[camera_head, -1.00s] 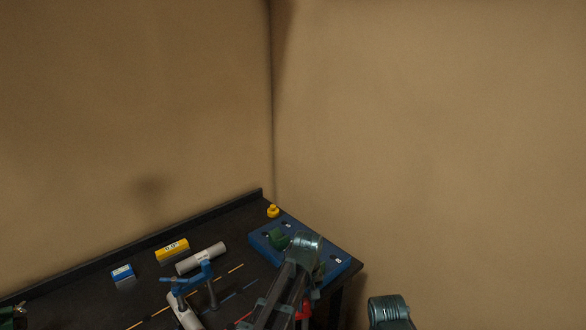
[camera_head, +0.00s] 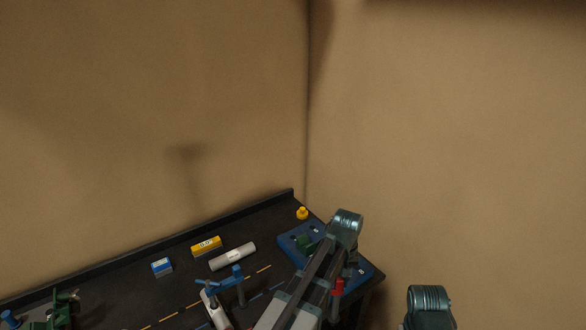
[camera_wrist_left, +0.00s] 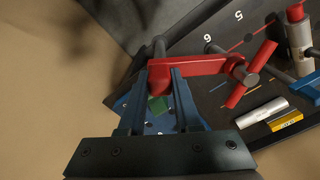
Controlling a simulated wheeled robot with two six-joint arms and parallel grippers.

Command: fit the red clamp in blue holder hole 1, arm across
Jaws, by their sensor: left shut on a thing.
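The red clamp (camera_wrist_left: 205,66) is between the fingers of my left gripper (camera_wrist_left: 157,76), which is shut on it. Its red arm reaches to the right in the left wrist view, towards a red cross handle and dark rod. In the head view, part of the red clamp (camera_head: 338,288) shows beside my left arm, which hides the gripper. The blue holder (camera_head: 290,240) lies at the table's far right corner, partly behind my arm, with a green piece (camera_head: 304,243) on it. In the wrist view the holder (camera_wrist_left: 160,122) shows beyond the fingers. Hole 1 cannot be made out.
On the dark table (camera_head: 120,290) are a yellow block (camera_head: 206,246), a blue block (camera_head: 162,266), a pale cylinder (camera_head: 233,257), a blue clamp (camera_head: 226,284) and a small yellow piece (camera_head: 302,213). A green fixture (camera_head: 62,308) is at lower left. Walls stand behind and right.

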